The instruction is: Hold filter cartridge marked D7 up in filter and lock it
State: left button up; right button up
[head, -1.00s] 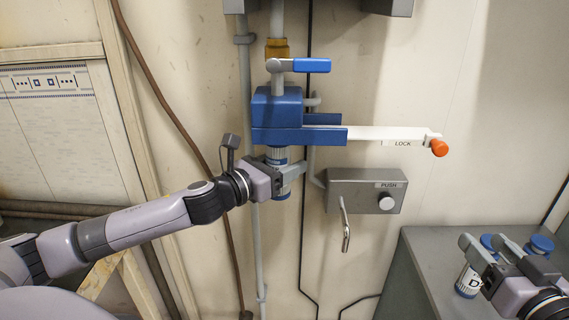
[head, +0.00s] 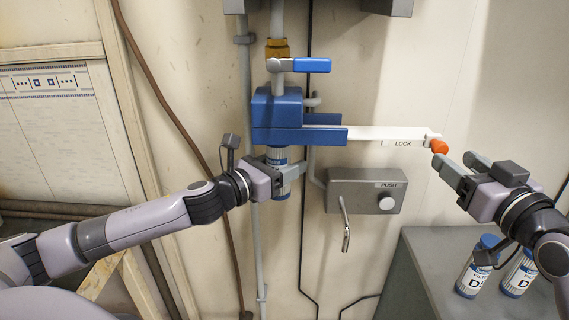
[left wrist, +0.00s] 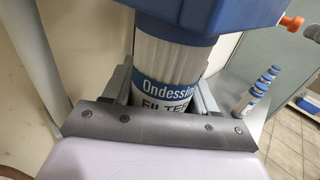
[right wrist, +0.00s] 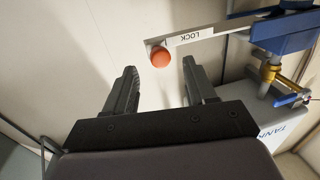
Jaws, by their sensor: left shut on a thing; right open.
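The blue filter housing (head: 277,112) is on the wall, with a white LOCK lever (head: 375,133) reaching right to an orange knob (head: 439,146). My left gripper (head: 290,174) is shut on a white and blue filter cartridge (head: 277,157), upright, its top up against the underside of the housing. In the left wrist view the cartridge (left wrist: 168,70) reads "Ondessin FILTER"; its lower part and any mark are hidden. My right gripper (head: 454,164) is open and empty, just below and right of the knob. In the right wrist view the knob (right wrist: 161,57) lies ahead, between and beyond the fingertips (right wrist: 158,75).
Two other cartridges (head: 473,275) stand on the grey cabinet (head: 420,250) at lower right, under my right arm. A grey box with a PUSH button (head: 386,202) and a hanging metal spout (head: 345,225) is below the lever. A blue-handled valve (head: 310,65) sits above the housing.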

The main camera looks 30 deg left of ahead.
aim_at(443, 151)
jog(key=shift+x, duration=2.65)
